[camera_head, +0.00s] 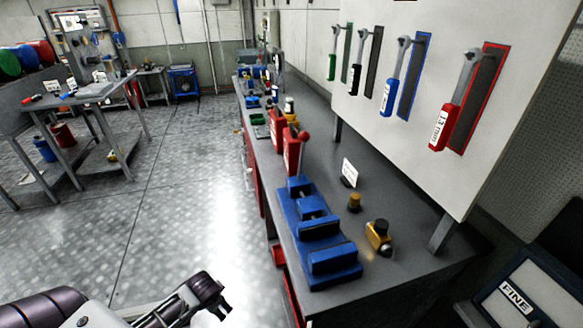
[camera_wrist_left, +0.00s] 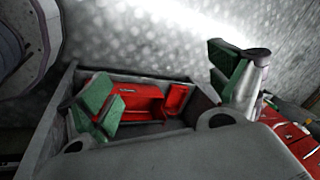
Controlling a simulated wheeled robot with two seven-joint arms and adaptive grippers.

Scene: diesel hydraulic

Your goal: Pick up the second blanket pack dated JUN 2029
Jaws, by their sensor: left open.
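No blanket pack can be made out for certain, and no date JUN 2029 is readable in either view. My left gripper (camera_head: 221,299) is at the bottom of the head view, open, over the floor to the left of the workbench. My right gripper is not in view.
The workbench (camera_head: 385,220) carries a blue vise (camera_head: 315,235), a yellow part (camera_head: 378,236) and several tools. Wrenches hang on a white board (camera_head: 455,40). An open red drawer (camera_head: 281,262) sticks out from the bench front. A second table (camera_head: 85,98) stands at left. The floor between is clear.

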